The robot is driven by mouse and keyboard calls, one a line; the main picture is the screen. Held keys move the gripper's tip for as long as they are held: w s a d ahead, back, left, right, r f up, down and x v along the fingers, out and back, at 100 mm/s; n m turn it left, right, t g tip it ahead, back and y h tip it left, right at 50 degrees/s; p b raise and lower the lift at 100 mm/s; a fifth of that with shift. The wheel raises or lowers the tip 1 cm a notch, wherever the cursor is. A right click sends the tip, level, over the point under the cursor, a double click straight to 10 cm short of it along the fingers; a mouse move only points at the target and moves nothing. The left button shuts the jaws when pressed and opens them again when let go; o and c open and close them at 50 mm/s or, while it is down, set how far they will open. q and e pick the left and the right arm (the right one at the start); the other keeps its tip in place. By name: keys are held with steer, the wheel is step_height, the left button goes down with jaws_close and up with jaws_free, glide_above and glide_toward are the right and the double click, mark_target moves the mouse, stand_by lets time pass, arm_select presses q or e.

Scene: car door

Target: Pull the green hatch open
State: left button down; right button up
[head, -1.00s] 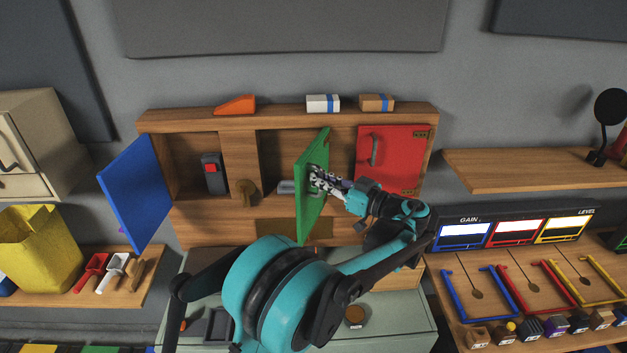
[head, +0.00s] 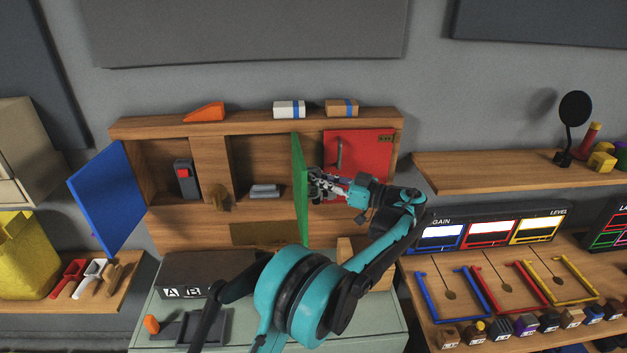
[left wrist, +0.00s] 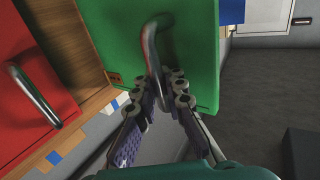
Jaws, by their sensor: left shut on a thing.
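The green hatch (head: 300,190) stands swung out from the wooden cabinet and shows nearly edge-on in the head view. Its compartment (head: 262,160) is exposed, with a grey object (head: 265,191) inside. In the left wrist view the green hatch (left wrist: 203,45) fills the upper middle, with its metal bar handle (left wrist: 150,48) upright. My left gripper (head: 318,184) is at the handle side of the hatch. In the left wrist view its fingers (left wrist: 172,82) are closed on the lower part of the handle. My right gripper is not in view.
A blue hatch (head: 105,198) stands open at left. A red hatch (head: 358,162) with its own handle is shut close to the right of my left gripper. Blocks (head: 289,109) rest on the cabinet top. A control panel (head: 490,228) lies at right.

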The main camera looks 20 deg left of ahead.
arm_select(q)
steer(key=shift+d+f, duration=0.1)
steer(key=c, duration=1.9)
jaws_free()
steer(key=shift+o, duration=0.2)
steer(key=shift+s+d, duration=0.15)
steer(key=shift+d, duration=0.05)
steer(key=s+d, duration=0.1)
steer(key=d, duration=1.1)
steer(key=shift+s, duration=0.3)
